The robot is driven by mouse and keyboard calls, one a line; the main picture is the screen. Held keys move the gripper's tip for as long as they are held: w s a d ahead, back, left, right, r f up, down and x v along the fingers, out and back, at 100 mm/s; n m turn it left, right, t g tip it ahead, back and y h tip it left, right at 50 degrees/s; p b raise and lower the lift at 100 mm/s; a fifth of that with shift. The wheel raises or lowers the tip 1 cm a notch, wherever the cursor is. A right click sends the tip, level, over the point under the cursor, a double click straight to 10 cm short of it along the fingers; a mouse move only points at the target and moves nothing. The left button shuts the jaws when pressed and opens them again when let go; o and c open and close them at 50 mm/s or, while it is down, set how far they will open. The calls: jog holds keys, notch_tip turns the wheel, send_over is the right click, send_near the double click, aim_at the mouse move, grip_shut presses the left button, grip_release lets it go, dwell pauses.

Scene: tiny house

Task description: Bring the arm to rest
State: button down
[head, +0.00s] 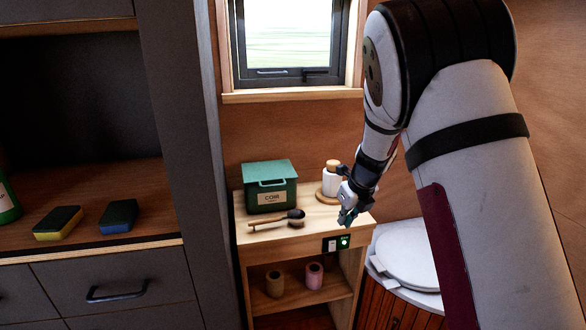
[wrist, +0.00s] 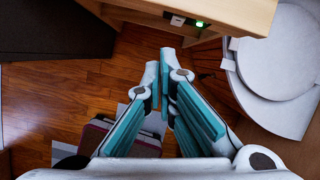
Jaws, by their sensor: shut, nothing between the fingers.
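My gripper (head: 347,214) hangs at the end of my arm, over or in front of the right front edge of a small wooden shelf unit (head: 265,234). Its fingers point down. In the wrist view my gripper (wrist: 166,72) is shut and empty, with the wooden floor (wrist: 60,98) beyond it. In the head view it appears close to the white jar (head: 332,180), and I cannot tell the exact gap.
The shelf unit bears a green box (head: 270,187) and a brush (head: 280,220). A white toilet lid (head: 410,255) is to the right. A grey cabinet (head: 115,288) with two sponges stands left. A window (head: 290,45) is behind. A reddish case (wrist: 95,138) lies on the floor.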

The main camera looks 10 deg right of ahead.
jog(key=s+a+r+n+y+p, duration=0.1)
jog(key=s+a+r+n, duration=0.1)
jog(key=s+r+n, duration=0.8)
jog(key=s+a+r+n+y+p, duration=0.1)
jog(key=s+a+r+n, duration=0.1)
jog(key=s+r+n, duration=0.7)
jog(key=s+d+r+n+h+p, duration=0.1)
jog(key=s+d+n+h, duration=0.1)
jog(key=s+n, duration=1)
jog(key=s+h, duration=0.1)
jog(key=s, duration=1)
jog(key=shift+s+d+r+n, duration=0.15)
jog(key=shift+s+d+n, duration=0.05)
jog(key=shift+n, duration=0.2)
